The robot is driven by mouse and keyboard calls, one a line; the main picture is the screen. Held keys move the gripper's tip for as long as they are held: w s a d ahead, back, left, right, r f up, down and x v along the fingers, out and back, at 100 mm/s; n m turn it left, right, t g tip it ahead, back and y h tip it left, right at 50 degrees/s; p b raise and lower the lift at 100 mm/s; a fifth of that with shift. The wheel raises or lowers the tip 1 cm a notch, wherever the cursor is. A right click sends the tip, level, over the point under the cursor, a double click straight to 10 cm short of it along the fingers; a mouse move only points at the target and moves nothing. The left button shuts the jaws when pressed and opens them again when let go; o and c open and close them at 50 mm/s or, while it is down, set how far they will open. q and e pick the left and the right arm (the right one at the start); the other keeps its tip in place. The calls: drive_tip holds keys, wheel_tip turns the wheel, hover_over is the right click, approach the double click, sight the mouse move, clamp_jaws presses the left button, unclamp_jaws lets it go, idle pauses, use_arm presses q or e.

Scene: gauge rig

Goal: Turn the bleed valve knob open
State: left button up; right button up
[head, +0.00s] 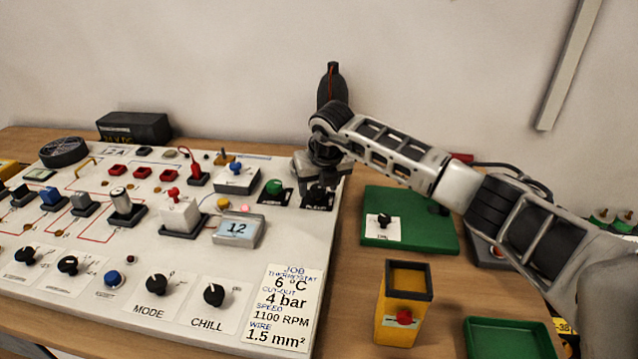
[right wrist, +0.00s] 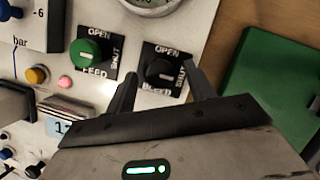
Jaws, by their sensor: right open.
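The bleed valve knob (right wrist: 160,72) is a small black knob on a black plate marked OPEN, SHUT and BLEED, at the panel's right edge. I cannot tell where its pointer is set. My right gripper (right wrist: 159,76) is open, with one finger on each side of the bleed knob. I cannot tell whether the fingers touch it. In the head view the right gripper (head: 320,188) hangs down over the panel's far right corner and mostly hides the knob. My left gripper is not in view.
The green feed knob (right wrist: 87,52) sits just left of the bleed knob. A green board (head: 440,240) with a black knob lies right of the panel.

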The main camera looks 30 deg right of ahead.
drive_tip(key=c, duration=1)
